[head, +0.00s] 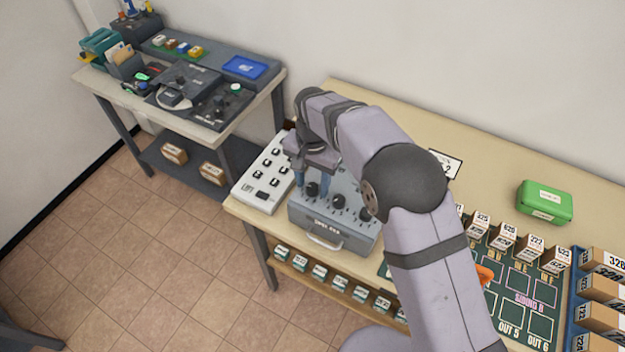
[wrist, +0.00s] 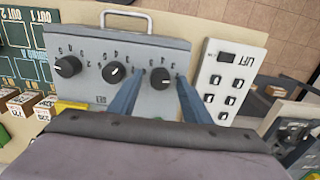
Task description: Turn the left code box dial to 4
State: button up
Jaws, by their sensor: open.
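The grey code box (head: 335,229) stands on the wooden bench with three black dials on its top. In the wrist view the code box (wrist: 85,42) appears turned around, so its left dial (wrist: 160,77) is the rightmost one. The middle dial (wrist: 113,72) and right dial (wrist: 68,66) show clear of my gripper. My gripper (head: 311,186) points down over the left end of the box. In the wrist view my open gripper (wrist: 160,84) has one finger on each side of the left dial; contact is not clear. The left dial's setting is too small to read.
A white lift panel (head: 263,190) with several switches stands close on the left. The box's front handle (head: 325,242) sticks out. A green case (head: 545,202) and small numbered boxes (head: 503,236) lie to the right. Another equipment table (head: 140,90) stands at the back left.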

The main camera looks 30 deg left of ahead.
jog(key=c, duration=1)
jog(key=shift+c, duration=0.2)
jog(key=shift+n, duration=0.5)
jog(key=n, duration=0.2)
jog(key=shift+n, duration=0.4)
jog(key=n, duration=0.4)
jog(key=shift+n, duration=0.3)
jog(key=n, duration=0.3)
jog(key=shift+n, duration=2.2)
